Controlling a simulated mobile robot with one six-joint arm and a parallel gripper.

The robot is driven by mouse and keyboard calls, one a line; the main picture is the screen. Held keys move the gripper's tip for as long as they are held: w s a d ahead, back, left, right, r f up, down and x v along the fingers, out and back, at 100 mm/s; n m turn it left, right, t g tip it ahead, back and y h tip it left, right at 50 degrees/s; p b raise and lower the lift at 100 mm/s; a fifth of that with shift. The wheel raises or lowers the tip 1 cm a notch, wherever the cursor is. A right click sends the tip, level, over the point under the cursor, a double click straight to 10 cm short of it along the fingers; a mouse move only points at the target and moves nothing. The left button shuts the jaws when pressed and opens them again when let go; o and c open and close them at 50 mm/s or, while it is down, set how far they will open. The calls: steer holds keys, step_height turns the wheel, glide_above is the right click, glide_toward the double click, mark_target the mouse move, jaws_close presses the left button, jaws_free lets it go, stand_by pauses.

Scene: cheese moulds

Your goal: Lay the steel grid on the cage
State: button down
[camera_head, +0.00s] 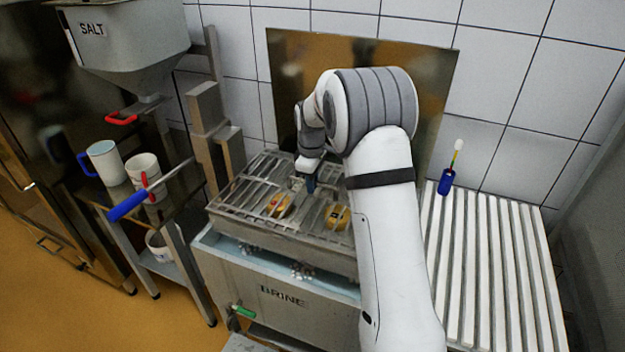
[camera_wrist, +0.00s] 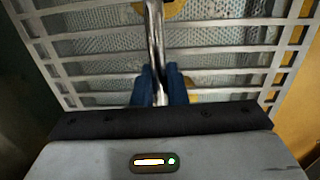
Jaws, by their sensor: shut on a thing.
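The steel grid (camera_wrist: 215,62) is a flat frame of metal bars. In the wrist view my gripper (camera_wrist: 160,88) has its blue fingers shut on the grid's middle bar. In the head view my gripper (camera_head: 309,183) is over the grid (camera_head: 250,196), which lies over or just above the cage (camera_head: 300,242); I cannot tell whether it touches all round. The cage is a metal box at the top of the brine tank (camera_head: 270,290). Yellow cheeses (camera_head: 338,217) show through the bars. My arm hides the right part of the grid and cage.
A slatted white drainboard (camera_head: 490,260) stands at the right, with a blue-handled tool (camera_head: 446,181) above it. A salt hopper (camera_head: 125,40), a white mug (camera_head: 106,163) and a side shelf (camera_head: 175,262) are at the left. A metal panel (camera_head: 430,75) stands behind the tank.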

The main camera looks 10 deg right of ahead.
steer(key=shift+f, duration=0.35)
stand_by(0.5)
steer(key=c, duration=1.6)
jaws_free()
steer(key=shift+s, duration=0.1)
steer(key=shift+o, duration=1.2)
steer(key=shift+f, duration=0.15)
